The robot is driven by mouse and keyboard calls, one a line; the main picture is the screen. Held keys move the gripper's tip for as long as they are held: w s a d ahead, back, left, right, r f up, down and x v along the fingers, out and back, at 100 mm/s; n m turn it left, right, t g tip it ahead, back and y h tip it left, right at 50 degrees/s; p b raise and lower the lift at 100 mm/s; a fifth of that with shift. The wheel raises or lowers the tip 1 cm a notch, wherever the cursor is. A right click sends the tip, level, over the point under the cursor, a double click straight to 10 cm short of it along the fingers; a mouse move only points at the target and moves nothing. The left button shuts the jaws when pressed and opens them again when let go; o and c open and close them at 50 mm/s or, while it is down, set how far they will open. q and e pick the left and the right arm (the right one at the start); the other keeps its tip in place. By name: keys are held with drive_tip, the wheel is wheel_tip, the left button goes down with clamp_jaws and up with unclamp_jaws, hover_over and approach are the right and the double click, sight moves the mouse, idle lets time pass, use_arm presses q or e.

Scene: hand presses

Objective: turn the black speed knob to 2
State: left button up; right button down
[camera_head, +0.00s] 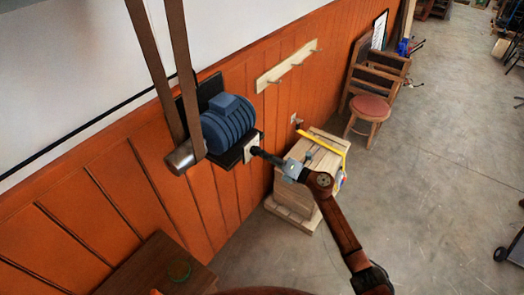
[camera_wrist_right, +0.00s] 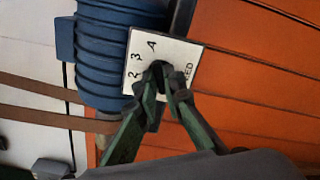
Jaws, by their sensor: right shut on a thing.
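The white speed plate (camera_wrist_right: 136,84) carries the numbers 2, 3 and 4 and part of a word ending in "ED". It shows in the head view (camera_head: 248,155) below the blue motor (camera_head: 228,122). The black speed knob (camera_wrist_right: 160,71) is on this plate, largely hidden by my fingers. My right gripper (camera_wrist_right: 167,80) is shut on the knob; in the head view it (camera_head: 257,151) reaches the plate from the right. The knob's pointer is covered, so I cannot tell its setting. My left gripper is not in view.
Brown belts (camera_head: 184,65) run up from a metal pulley (camera_head: 180,158) left of the motor. A wooden block stand (camera_head: 296,205) is close below my right arm. An orange panelled wall (camera_head: 100,190) is behind. A red-seated stool (camera_head: 371,108) stands farther off; the floor at right is open.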

drive_tip(key=shift+m+p, duration=0.45)
drive_tip(key=shift+m, duration=0.25)
drive_tip(key=shift+f, duration=0.1)
drive_tip(key=c, duration=2)
unclamp_jaws()
drive_tip(key=shift+c, duration=0.2)
drive_tip(key=v, duration=1.2)
